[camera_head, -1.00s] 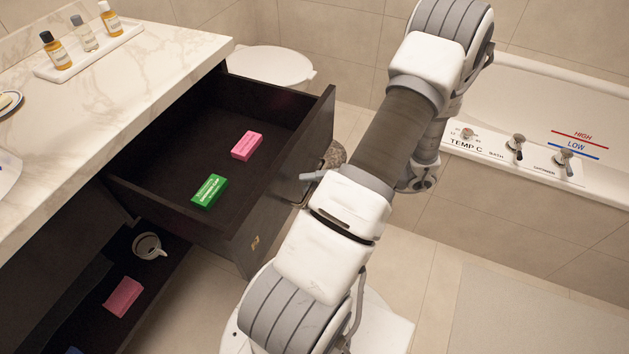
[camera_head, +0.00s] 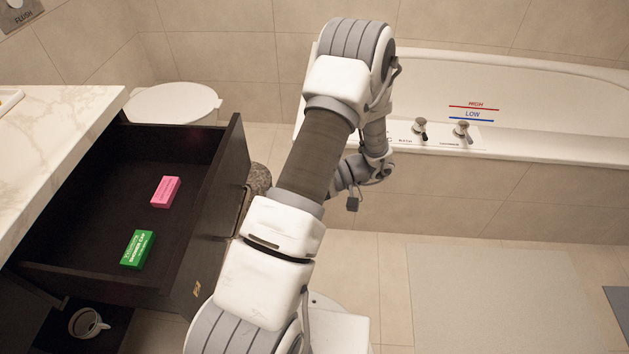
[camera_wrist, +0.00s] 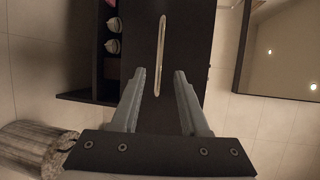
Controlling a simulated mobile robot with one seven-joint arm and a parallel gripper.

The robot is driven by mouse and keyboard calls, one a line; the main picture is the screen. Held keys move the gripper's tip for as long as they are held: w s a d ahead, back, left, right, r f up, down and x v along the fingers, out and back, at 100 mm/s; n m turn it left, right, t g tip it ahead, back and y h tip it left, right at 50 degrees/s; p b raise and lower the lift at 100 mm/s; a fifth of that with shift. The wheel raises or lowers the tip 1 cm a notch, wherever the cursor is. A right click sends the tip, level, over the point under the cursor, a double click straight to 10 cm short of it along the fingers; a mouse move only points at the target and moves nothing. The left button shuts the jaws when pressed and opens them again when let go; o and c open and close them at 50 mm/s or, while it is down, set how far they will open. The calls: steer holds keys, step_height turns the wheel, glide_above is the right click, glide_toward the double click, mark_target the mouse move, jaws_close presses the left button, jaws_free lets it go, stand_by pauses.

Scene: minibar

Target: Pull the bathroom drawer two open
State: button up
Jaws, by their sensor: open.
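In the head view a dark drawer (camera_head: 75,283) stands pulled out from under the marble counter. A pink box (camera_head: 165,191) and a green box (camera_head: 137,249) lie inside it. My gripper (camera_head: 352,203) hangs to the right of the drawer front, apart from it. In the wrist view my gripper (camera_wrist: 157,75) is open, with both fingers empty. A long pale bar handle (camera_wrist: 160,55) on a dark front lies ahead of the fingertips, roughly in line with the gap between them. My arm hides part of the drawer front in the head view.
A marble counter (camera_head: 50,150) is at left, with a cup (camera_head: 87,323) on a low shelf below. A white toilet (camera_head: 175,104) stands behind the drawer. A bathtub (camera_head: 540,120) runs along the back right. The tiled floor between is open, with a pale mat (camera_head: 480,300).

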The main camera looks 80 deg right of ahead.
steer(key=v, duration=0.8)
steer(key=shift+p, duration=0.35)
steer(key=shift+w, duration=0.15)
